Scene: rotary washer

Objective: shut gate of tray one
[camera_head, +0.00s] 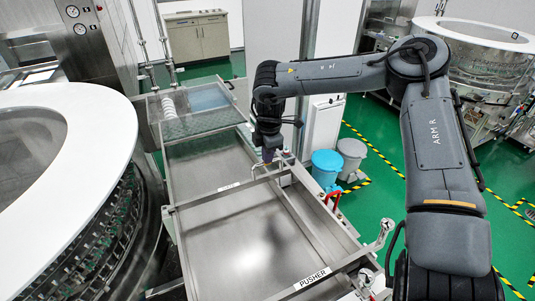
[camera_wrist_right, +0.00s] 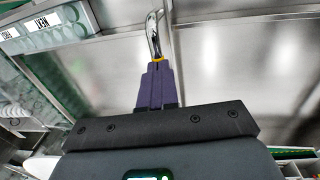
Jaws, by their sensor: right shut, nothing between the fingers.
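The near steel tray (camera_head: 245,240) and the middle steel tray (camera_head: 205,170) lie in line, with a thin cross bar (camera_head: 200,199) between them. The bar carries a small label (camera_head: 228,186) too small to read surely. I cannot tell which tray is tray one, or whether its gate is open. My right gripper (camera_head: 268,155) points down at the right side of the middle tray, near the bar's right end. In the right wrist view its purple fingers (camera_wrist_right: 156,80) are shut and empty, close to a shiny metal handle (camera_wrist_right: 153,35); contact is unclear. My left gripper is out of view.
A bar labelled PUSHER (camera_head: 312,278) crosses the near tray's front, with a lever (camera_head: 380,236) at its right. A red handle (camera_head: 333,197) is on the right edge. A big round washer (camera_head: 75,165) stands left. Blue (camera_head: 326,165) and grey (camera_head: 352,150) bins stand right.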

